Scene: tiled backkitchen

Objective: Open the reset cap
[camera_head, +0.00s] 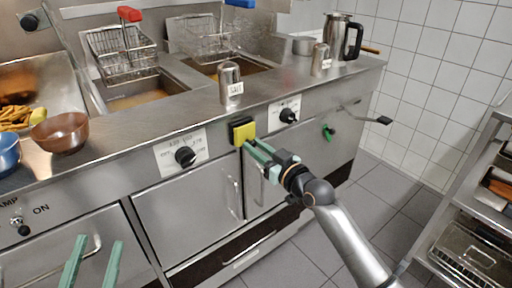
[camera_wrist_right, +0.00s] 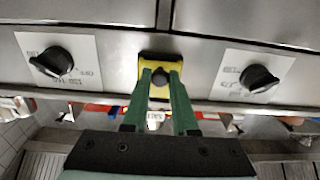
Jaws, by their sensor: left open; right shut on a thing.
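The yellow reset cap (camera_head: 243,134) sits with its dark base on the steel front panel of the fryer counter, between two control knobs. In the right wrist view the yellow cap (camera_wrist_right: 160,58) has a round dark part at its middle. My right gripper (camera_head: 250,148) reaches it from the front; its green fingers are shut on the cap, one on each side of the dark part. The fingers hide part of the cap. My left gripper (camera_head: 95,262) is open and empty at the lower left, in front of a cabinet door, well away from the cap.
Black knobs stick out left (camera_head: 186,156) and right (camera_head: 288,115) of the cap. Cabinet doors with handles (camera_head: 190,205) lie below. A salt shaker (camera_head: 230,84) stands on the counter above, beside fryer baskets (camera_head: 122,54). A rack (camera_head: 480,235) stands at the right across open floor.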

